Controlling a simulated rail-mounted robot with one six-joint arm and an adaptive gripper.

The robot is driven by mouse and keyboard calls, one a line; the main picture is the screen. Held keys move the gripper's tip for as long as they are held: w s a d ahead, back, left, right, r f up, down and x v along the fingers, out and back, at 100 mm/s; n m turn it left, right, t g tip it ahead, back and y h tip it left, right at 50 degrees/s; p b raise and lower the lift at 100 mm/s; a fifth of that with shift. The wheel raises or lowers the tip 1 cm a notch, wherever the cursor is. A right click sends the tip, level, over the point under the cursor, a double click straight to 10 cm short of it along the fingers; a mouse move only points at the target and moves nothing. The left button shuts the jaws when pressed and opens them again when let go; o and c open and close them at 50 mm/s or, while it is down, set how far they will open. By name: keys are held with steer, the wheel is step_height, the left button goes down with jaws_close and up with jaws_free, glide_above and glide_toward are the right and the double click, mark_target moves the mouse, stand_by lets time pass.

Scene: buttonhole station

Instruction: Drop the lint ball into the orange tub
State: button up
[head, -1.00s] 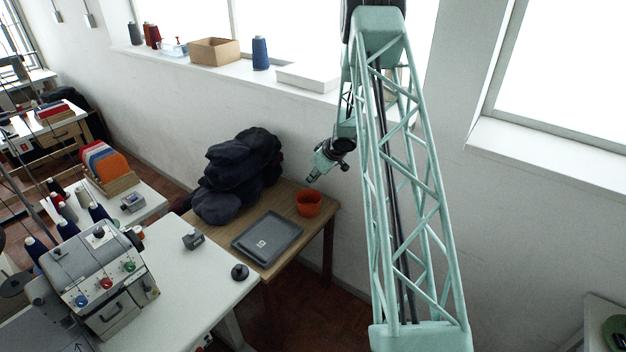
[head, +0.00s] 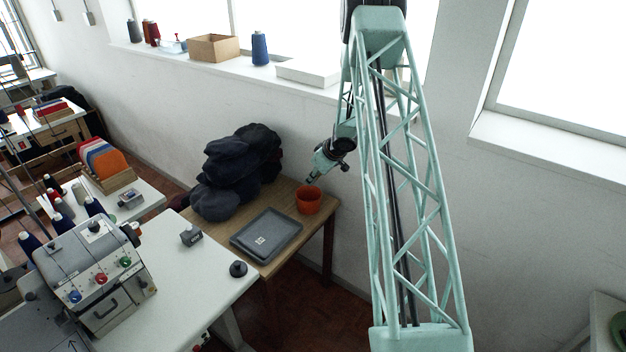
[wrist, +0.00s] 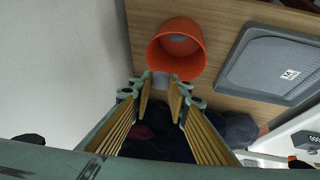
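The orange tub (head: 308,203) stands on the wooden table's right end, by the wall. My gripper (head: 310,181) is above the tub in the head view, pointing down and left. In the wrist view my gripper (wrist: 160,82) has its two fingers close on both sides of a small grey-blue lump, which looks like the lint ball (wrist: 160,80). The lint ball cannot be made out in the head view.
A grey tray (head: 266,236) lies left of the tub on the wooden table. A heap of dark caps (head: 232,170) is behind it. The wall runs close along the table's back. A white sewing table (head: 185,275) with a machine stands in front.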

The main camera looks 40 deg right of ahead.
steer(key=shift+o, duration=0.7)
steer(key=o, duration=0.5)
steer(key=shift+v, duration=6)
